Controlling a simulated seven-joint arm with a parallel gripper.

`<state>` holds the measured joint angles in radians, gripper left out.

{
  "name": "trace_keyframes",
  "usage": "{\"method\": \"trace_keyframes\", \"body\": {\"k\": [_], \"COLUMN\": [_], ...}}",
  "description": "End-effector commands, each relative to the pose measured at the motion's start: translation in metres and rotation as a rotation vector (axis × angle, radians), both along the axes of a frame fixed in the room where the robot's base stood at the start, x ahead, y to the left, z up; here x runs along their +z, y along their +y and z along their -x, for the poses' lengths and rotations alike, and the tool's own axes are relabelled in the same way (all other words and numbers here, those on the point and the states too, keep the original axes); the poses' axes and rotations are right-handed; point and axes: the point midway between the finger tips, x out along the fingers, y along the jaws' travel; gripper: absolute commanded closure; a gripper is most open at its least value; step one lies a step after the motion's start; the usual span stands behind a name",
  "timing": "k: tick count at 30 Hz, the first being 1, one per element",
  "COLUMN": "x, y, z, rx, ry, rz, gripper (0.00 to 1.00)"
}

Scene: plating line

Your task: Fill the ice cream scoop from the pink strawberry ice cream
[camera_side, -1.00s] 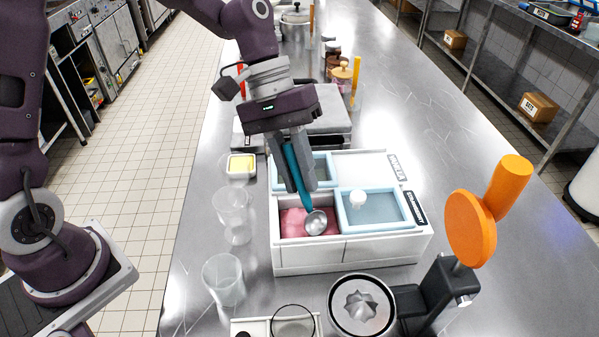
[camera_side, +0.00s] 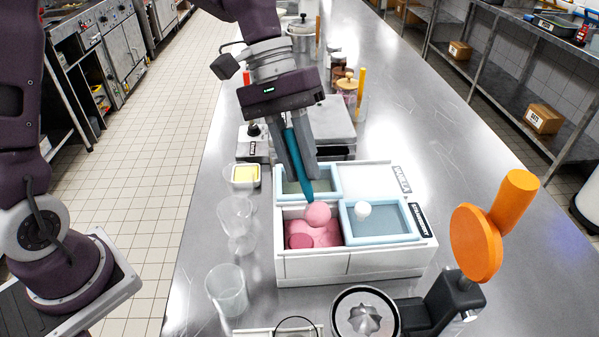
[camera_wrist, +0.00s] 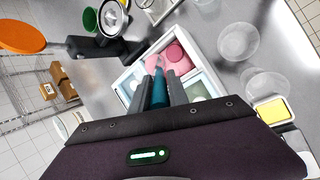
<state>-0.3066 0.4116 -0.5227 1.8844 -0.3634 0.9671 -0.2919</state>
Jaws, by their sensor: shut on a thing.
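My gripper (camera_side: 294,150) is shut on the teal handle of the ice cream scoop (camera_side: 301,172). The scoop points down over the open strawberry compartment of the white ice cream box (camera_side: 314,268). A round pink ball of ice cream (camera_side: 318,214) sits at the scoop's end and hides its metal bowl. The pink strawberry ice cream (camera_side: 322,236) lies below, with a darker round hollow (camera_side: 301,241) in it. In the wrist view the handle (camera_wrist: 159,90) shows between my fingers, with the pink ice cream (camera_wrist: 175,55) beyond.
A blue-framed lid with a white knob (camera_side: 362,209) lies right of the open compartment. Clear glasses (camera_side: 227,290) stand to the left. A juicer with an orange lever (camera_side: 476,242) stands at the front right. The counter's right side is clear.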

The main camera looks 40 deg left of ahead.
Motion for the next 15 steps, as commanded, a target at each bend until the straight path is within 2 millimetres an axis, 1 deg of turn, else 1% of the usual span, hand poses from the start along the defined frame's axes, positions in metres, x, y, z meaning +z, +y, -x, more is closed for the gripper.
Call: {"method": "trace_keyframes", "body": {"k": [9,15], "x": [0.034,0.05], "y": [0.0,0.0], "z": [0.0,0.0], "rx": [0.001,-0.001], "ry": [-0.002,-0.001], "rz": [0.0,0.001], "gripper": [1.0,1.0]}}
